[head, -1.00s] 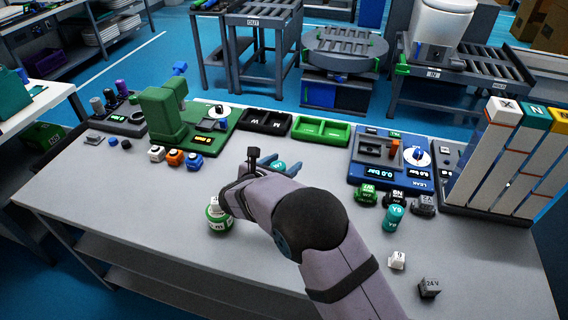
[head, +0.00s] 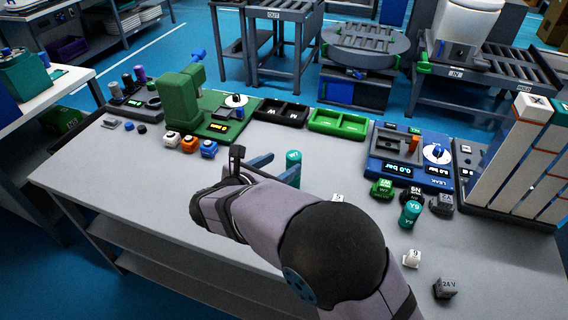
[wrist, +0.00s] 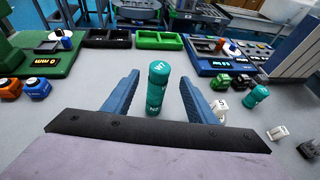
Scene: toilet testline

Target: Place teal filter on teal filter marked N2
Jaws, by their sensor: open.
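A teal filter (wrist: 159,72) stands on top of another teal filter (wrist: 155,101) in the wrist view, forming an upright stack. The lower one carries a white label that looks like N2. The stack's upper part shows in the head view (head: 293,168), its lower part hidden behind my arm. My gripper (wrist: 159,78) is open, with one blue finger on each side of the stack and gaps visible. Another teal cylinder (head: 410,214) stands apart to the right; it also shows in the wrist view (wrist: 256,96).
Small green (head: 382,188) and dark blocks stand beside the right-hand teal cylinder. A small white cube (head: 338,198) is close to my arm. Behind are a green press (head: 182,100), black (head: 281,112) and green (head: 338,123) trays and a blue leak tester (head: 400,170). The left table front is clear.

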